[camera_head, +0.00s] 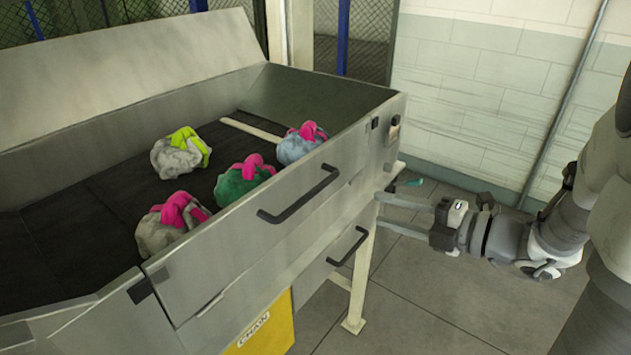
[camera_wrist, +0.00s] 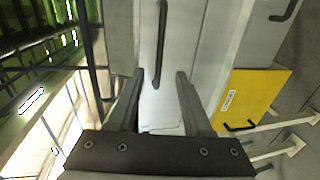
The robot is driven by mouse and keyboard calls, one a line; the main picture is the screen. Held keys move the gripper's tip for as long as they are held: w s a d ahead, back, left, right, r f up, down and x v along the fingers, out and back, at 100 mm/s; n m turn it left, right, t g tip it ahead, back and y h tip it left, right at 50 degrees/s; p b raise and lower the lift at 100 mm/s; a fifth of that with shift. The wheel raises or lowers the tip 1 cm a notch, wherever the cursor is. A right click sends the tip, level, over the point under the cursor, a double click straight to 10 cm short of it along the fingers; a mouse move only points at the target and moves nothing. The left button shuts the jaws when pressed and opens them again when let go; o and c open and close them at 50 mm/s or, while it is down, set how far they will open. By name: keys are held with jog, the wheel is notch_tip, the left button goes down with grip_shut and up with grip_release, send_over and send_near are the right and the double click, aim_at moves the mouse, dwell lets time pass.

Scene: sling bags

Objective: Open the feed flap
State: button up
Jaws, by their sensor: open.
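The feed flap (camera_head: 250,235) is the grey front panel of the metal feed bin, standing upright in the head view. Its long black bar handle (camera_head: 300,195) is on the outer face. My gripper (camera_head: 384,183) is open and empty beside the bin's right end, to the right of the handle. In the wrist view my gripper (camera_wrist: 160,74) shows both fingers apart. A black bar handle (camera_wrist: 161,40) on a pale panel (camera_wrist: 185,50) lines up between them there. Its lower end shows between the fingertips; I cannot tell how far beyond them it lies.
Several coloured sling bags (camera_head: 180,152) lie on the bin's dark floor. A pale support leg (camera_head: 358,290) stands on the floor. A tiled wall (camera_head: 470,90) is behind; floor ahead is clear.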

aim_at(316, 193)
jog(key=x, duration=1.6)
jog(key=shift+w+a+f, duration=0.1)
jog(key=shift+a+f, duration=0.1)
jog(key=shift+a, duration=0.25)
grip_shut()
dwell(0.5)
